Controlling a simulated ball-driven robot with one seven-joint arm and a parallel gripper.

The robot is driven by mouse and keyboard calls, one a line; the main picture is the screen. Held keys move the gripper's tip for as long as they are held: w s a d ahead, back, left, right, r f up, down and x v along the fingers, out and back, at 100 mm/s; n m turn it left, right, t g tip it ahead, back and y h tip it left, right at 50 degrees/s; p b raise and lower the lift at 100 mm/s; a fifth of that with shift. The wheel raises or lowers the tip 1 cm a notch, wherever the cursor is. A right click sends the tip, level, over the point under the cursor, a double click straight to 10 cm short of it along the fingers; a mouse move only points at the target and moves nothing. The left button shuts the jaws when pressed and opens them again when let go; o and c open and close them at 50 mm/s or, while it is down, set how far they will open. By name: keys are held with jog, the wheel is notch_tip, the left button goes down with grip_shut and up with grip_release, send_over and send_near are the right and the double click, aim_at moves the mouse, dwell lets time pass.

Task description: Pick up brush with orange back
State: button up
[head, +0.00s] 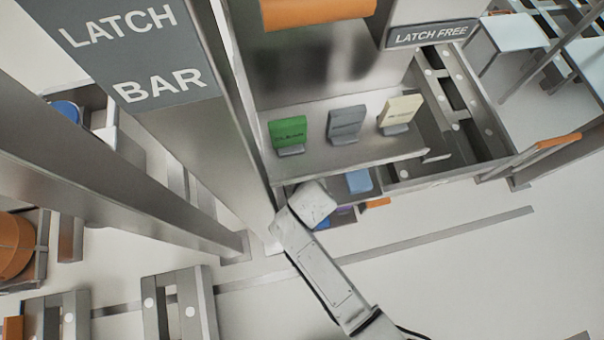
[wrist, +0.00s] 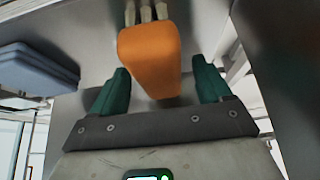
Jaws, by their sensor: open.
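The brush with the orange back (wrist: 150,52) is in the upper middle of the wrist view, with pale bristles or prongs at its far end. My gripper (wrist: 160,68) is open, with one green finger on each side of the brush. Gaps show between the fingers and the brush's sides. In the head view my arm reaches under the shelf and my fingers are hidden. A small orange piece (head: 377,203) shows under the shelf there; I cannot tell whether it is this brush.
A blue-grey block (wrist: 38,72) lies left in the wrist view. In the head view a metal shelf (head: 320,166) holds green, grey and cream cards above my wrist. A metal post (head: 205,150) stands left of it. Open floor (head: 450,265) lies to the right.

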jog(key=shift+f, duration=0.2)
dwell(0.5)
jog(key=c, duration=1.1)
